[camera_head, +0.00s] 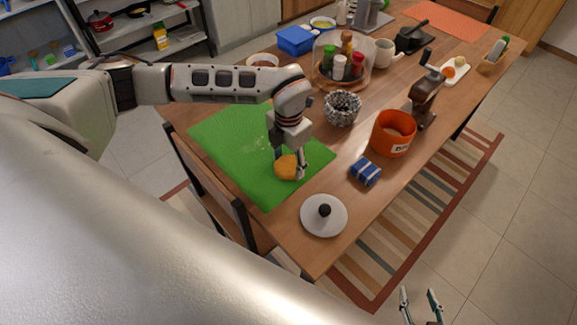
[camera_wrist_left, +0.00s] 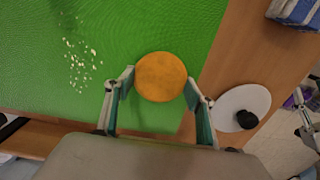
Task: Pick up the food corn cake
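The corn cake (camera_head: 285,168) is a round orange piece on the green mat (camera_head: 225,131), near the mat's front right edge. It also shows in the left wrist view (camera_wrist_left: 160,77), centred between the fingertips. My left gripper (camera_head: 289,173) points down over the cake. Its two fingers (camera_wrist_left: 159,84) are open, one on each side of the cake, with a thin gap at each side in the left wrist view. I cannot tell how high the fingertips are above the mat. My right gripper (camera_head: 422,301) is open and empty beyond the table's front edge.
A white lid with a black knob (camera_head: 323,215) and a blue packet (camera_head: 366,171) lie right of the mat. An orange pot (camera_head: 393,134), a patterned bowl (camera_head: 342,108) and a brown grinder (camera_head: 426,95) stand behind. Small crumbs (camera_wrist_left: 80,55) lie on the mat.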

